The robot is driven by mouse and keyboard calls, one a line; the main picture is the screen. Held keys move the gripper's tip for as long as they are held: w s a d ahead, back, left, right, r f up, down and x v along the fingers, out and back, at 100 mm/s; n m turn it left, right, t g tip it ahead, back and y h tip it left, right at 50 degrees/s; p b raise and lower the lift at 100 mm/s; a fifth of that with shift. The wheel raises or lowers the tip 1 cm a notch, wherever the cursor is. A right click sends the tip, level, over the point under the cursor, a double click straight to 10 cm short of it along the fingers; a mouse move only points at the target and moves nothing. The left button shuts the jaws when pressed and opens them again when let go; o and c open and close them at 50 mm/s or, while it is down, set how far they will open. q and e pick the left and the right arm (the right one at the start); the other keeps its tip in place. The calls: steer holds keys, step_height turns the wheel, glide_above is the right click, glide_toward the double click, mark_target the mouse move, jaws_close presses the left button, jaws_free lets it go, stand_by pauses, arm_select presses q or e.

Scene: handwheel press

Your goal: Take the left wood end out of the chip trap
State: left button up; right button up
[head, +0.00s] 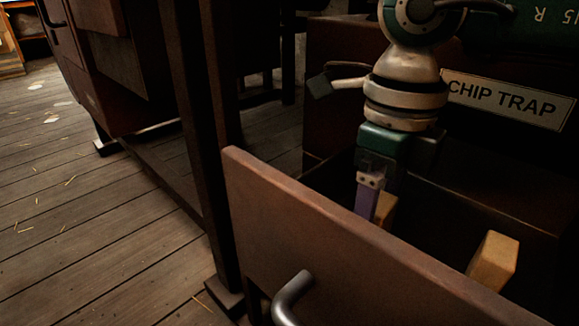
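The chip trap is an open brown drawer; its front panel (330,235) faces me. The left wood end (387,209) is a pale block inside, partly hidden by my gripper finger and the drawer front. A second wood end (493,261) stands tilted farther right, its lower part hidden by the front panel. My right gripper (369,204) points down into the drawer at the left wood end. One purple finger shows at its left side; the other finger is hidden, so I cannot tell whether it grips the wood. My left gripper is out of view.
A curved metal handle (290,297) sticks out from the drawer front. A CHIP TRAP label (508,100) is on the body behind. A dark upright post (200,140) stands left of the drawer. The plank floor (90,230) at left is open, with scattered chips.

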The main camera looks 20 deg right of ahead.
steer(key=c, duration=1.1)
